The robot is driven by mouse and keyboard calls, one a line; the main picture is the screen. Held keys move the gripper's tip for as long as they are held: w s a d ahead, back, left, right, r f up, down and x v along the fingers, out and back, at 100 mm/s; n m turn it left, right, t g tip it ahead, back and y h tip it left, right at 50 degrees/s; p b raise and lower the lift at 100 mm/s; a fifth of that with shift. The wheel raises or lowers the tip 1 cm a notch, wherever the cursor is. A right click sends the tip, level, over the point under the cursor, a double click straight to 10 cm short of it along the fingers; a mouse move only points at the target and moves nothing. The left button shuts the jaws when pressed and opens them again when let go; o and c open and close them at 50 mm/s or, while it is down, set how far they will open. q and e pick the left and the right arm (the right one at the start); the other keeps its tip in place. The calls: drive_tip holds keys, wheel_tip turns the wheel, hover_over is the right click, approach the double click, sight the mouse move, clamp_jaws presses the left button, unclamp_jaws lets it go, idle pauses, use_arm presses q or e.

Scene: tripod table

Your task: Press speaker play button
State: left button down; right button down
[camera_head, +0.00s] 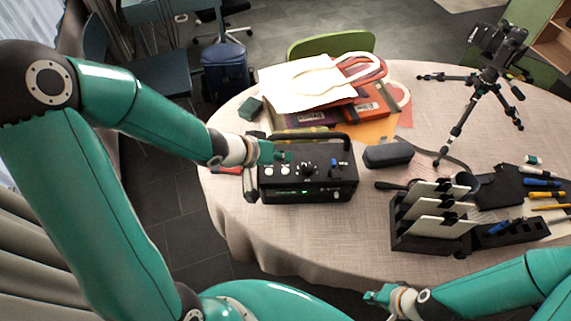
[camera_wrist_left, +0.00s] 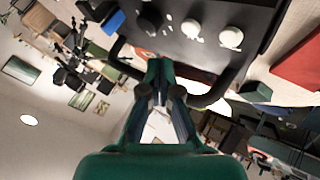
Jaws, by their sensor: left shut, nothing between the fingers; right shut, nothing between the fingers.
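The speaker (camera_head: 308,188) is a black box with a handle, standing on the round table. Its top panel carries white round buttons, a dark knob and a blue switch. My left gripper (camera_head: 283,156) is shut and empty, just above the back left part of the speaker top. In the left wrist view the speaker panel (camera_wrist_left: 225,15) fills the top, with two white buttons (camera_wrist_left: 231,37) and the blue switch (camera_wrist_left: 114,22). There the shut left fingertips (camera_wrist_left: 160,66) point at the panel; I cannot tell whether they touch it. My right gripper (camera_head: 374,297) is shut and empty, low at the table's front edge.
A black case (camera_head: 388,155) lies right of the speaker. A black rack (camera_head: 432,236) with white plates stands front right. Bags and books (camera_head: 318,82) lie behind the speaker. A tripod (camera_head: 470,95) stands at the back right. Table (camera_head: 285,238) in front of the speaker is clear.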

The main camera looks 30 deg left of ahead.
use_arm(q)
wheel_tip(320, 180, up, 2)
drive_tip(key=shift+r+p, duration=0.15)
drive_tip(key=shift+p, duration=0.75)
